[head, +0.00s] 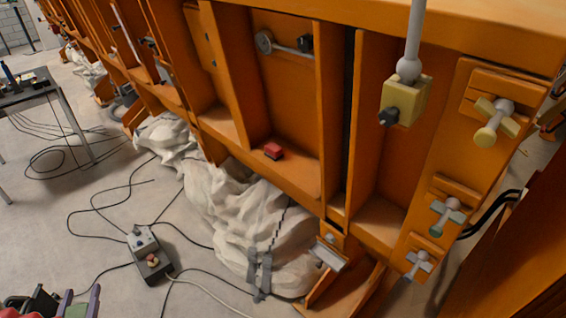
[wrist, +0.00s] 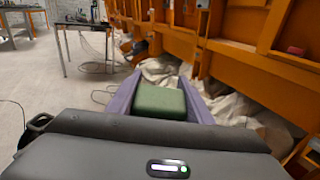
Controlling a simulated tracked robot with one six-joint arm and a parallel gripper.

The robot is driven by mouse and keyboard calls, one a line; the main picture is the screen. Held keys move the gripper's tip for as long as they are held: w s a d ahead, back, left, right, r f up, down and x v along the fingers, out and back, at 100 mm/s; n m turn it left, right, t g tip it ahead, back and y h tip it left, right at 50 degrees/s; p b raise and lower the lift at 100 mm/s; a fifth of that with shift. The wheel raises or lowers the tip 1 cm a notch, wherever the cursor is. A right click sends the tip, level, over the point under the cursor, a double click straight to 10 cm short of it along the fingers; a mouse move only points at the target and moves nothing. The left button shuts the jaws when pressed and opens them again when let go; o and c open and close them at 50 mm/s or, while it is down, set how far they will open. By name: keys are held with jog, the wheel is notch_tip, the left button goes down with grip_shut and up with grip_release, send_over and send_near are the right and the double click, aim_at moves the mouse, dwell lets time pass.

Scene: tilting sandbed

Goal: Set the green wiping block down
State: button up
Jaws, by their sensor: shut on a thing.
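The green wiping block (wrist: 160,101) sits between the two purple fingers of my gripper (wrist: 161,86) in the wrist view. My gripper is shut on it, with a finger along each side. In the head view only a sliver of the green block (head: 76,311) and a purple finger of my gripper (head: 93,301) show at the bottom left edge. The block appears held up in the air, over the floor left of the orange frame. Its underside is hidden.
The orange sandbed frame (head: 335,100) fills the right, with a red block (head: 273,151) on a ledge and several valve handles. White crumpled sheeting (head: 235,215) lies along its foot. A control box (head: 147,252) with cables lies on the floor. A table (head: 30,92) stands far left.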

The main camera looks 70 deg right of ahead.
jog(key=s+d+r+m+g+h, duration=0.1)
jog(key=s+d+r+m+g, duration=0.15)
jog(key=d, duration=0.75)
jog(key=s+d+r+m+g+h, duration=0.1)
jog(key=s+d+r+m+g, duration=0.2)
jog(key=d, duration=0.6)
jog(key=s+d+r+m+g+h, duration=0.15)
jog(key=s+d+g, duration=0.25)
jog(key=d, duration=0.6)
jog(key=s+d+r+m+g+y, duration=0.1)
jog(key=s+d+r+m+g, duration=0.1)
jog(key=s+d, duration=0.6)
jog(key=s+d+r+m+g+y, duration=0.2)
jog(key=s+d, duration=0.6)
jog(key=s, duration=0.6)
notch_tip(320, 180, up, 3)
jog(key=m+g, duration=0.1)
jog(key=g, duration=0.2)
jog(key=shift+s+d, duration=0.35)
jog(key=shift+d, duration=0.05)
jog(key=shift+f, duration=0.1)
